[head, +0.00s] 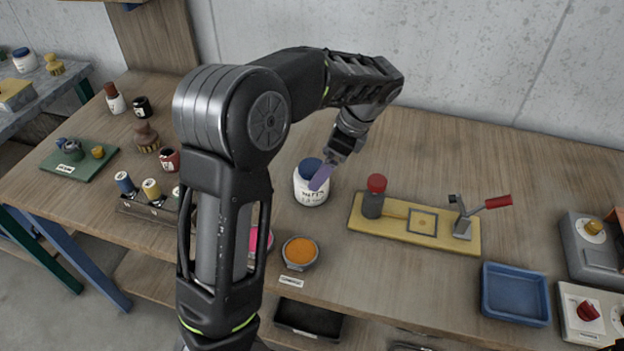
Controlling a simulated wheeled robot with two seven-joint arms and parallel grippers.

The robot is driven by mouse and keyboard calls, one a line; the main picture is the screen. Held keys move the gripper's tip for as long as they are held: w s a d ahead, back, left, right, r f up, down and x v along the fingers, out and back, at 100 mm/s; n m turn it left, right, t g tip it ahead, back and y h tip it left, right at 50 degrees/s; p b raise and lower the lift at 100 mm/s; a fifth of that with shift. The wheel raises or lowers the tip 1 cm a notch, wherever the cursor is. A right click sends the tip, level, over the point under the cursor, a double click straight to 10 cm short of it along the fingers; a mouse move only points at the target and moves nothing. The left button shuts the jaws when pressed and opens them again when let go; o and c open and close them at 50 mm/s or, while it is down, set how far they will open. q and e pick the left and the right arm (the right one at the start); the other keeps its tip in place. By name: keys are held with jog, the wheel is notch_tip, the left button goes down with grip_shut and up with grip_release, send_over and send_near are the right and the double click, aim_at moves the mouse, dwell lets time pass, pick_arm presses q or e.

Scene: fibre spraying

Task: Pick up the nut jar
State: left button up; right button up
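The nut jar (310,192) is a white jar with a blue lid and a dark printed label. It stands upright on the wooden bench, near the middle of the head view. My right gripper is not in view.
Right of the jar is a yellow board (415,228) with a red-capped cylinder (375,197) and a red-handled clamp (480,212). An orange-filled bowl (300,252) is in front. A blue tray (515,294) lies at right. My arm hides part of the bench left of the jar.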

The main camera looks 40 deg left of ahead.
pick_arm(q)
jog(key=shift+x, duration=1.2)
jog(key=shift+s+a+f+p, duration=0.15)
jog(key=shift+f+p, duration=0.2)
jog(key=shift+f, duration=0.05)
jog(key=p+x, duration=0.1)
jog(key=x, duration=0.3)
jog(key=shift+f, duration=0.15)
jog(key=c, duration=1.8)
jog(key=shift+o, duration=0.2)
notch_tip(320, 180, up, 10)
jog(key=shift+r+b, duration=0.1)
jog(key=shift+b, duration=0.6)
